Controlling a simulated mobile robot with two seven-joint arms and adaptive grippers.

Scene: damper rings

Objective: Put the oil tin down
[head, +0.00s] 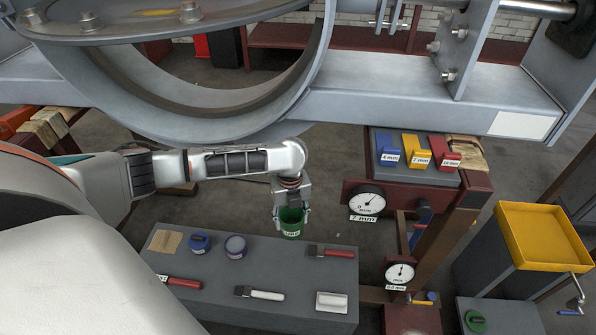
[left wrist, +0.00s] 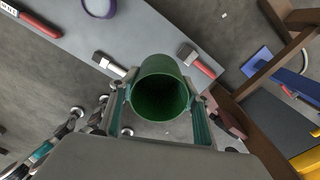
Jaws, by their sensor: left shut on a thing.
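In the left wrist view the green tin (left wrist: 160,90) is open-mouthed and looks empty and dark inside, with one finger of my left gripper (left wrist: 158,108) on each side. The tin looks held above the bench edge, but the gap below it is hard to tell. The label's wording is too small to read surely.
On the bench are a blue tin (head: 200,243), a purple-rimmed tin (head: 236,246), a tan card (head: 166,241), several brushes or tools and a white block (head: 331,302). A dial gauge (head: 367,202) stands right of the tin. A large grey ring frame (head: 200,110) overhangs the arm.

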